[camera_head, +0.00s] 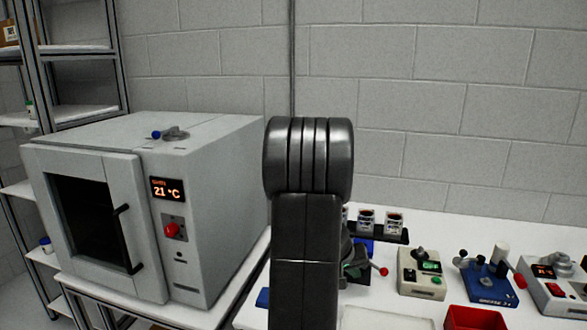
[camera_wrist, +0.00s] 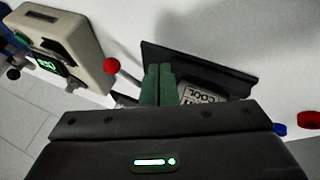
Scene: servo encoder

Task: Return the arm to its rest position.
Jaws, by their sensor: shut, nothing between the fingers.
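My gripper (camera_wrist: 159,84) shows in the wrist view with its two green fingers together and nothing between them. It hangs over the white bench, in front of a dark tray (camera_wrist: 205,66). A block marked COOL (camera_wrist: 199,94) is partly hidden behind the fingers and my wrist. In the head view my black arm (camera_head: 306,240) stands raised in the middle and hides part of the bench. The gripper's fingertips cannot be made out clearly there.
An oven (camera_head: 190,255) reading 21 °C stands left, with a shelf rack (camera_head: 38,60) behind it. A grey block wall stands behind.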

